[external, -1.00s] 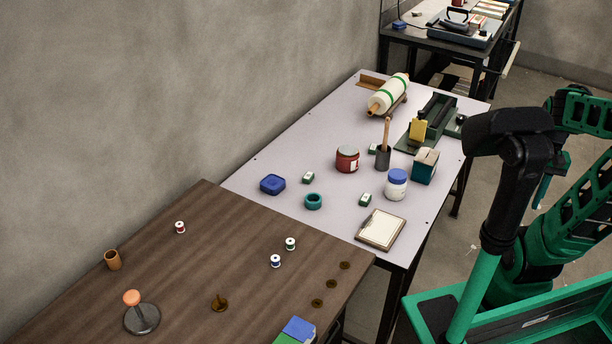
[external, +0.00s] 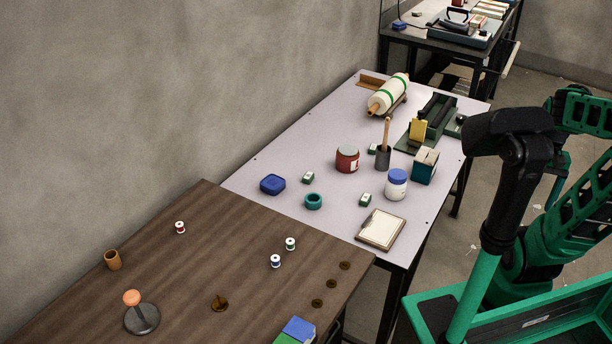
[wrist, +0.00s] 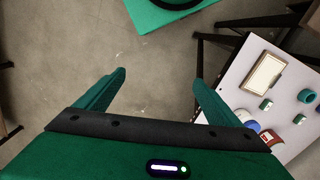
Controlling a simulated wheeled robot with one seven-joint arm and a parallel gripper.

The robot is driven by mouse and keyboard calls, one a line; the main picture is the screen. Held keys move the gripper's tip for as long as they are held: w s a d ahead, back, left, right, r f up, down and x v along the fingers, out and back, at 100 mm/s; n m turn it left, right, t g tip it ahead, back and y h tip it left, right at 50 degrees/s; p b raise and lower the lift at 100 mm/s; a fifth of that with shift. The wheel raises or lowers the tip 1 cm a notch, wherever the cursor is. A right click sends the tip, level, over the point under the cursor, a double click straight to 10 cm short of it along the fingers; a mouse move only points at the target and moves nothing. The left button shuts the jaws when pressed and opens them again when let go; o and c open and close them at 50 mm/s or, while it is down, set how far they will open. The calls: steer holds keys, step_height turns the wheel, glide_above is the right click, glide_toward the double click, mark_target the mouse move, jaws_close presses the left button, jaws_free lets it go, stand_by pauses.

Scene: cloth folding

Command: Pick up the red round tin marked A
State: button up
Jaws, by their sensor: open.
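The red round tin (external: 347,159) stands upright on the light grey table, with a pale label on its side; its letter is too small to read. It also shows in the wrist view as a red shape (wrist: 273,138) at the right, partly hidden by my gripper. My gripper (wrist: 158,80) is open and empty in the wrist view, its fingers apart over bare floor, to the left of the table. In the external view the gripper's fingertips do not show clearly; my arm is at the right, apart from the table.
A blue tin (external: 272,184) and teal ring (external: 313,201) lie nearer. A brown table (external: 190,260) adjoins.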

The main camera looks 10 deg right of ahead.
step_height(320, 180, up, 6)
steer(key=w+a+n+t+h, duration=0.1)
steer(key=w+a+n+t, duration=0.15)
steer(key=w, duration=1.35)
steer(key=w+a+n+t+h, duration=0.15)
steer(key=w+t, duration=0.25)
steer(key=w, duration=1.1)
steer(key=n+t+y, duration=0.5)
steer(key=t+y, duration=0.1)
steer(key=t, duration=0.1)
glide_above(347, 148)
steer(key=shift+h, duration=0.25)
step_height(347, 148, down, 18)
steer(key=shift+f, duration=2.5)
step_height(347, 148, down, 3)
steer(key=shift+r, duration=0.15)
steer(key=shift+x, duration=1.1)
steer(key=shift+w+a, duration=0.1)
steer(key=shift+w, duration=0.25)
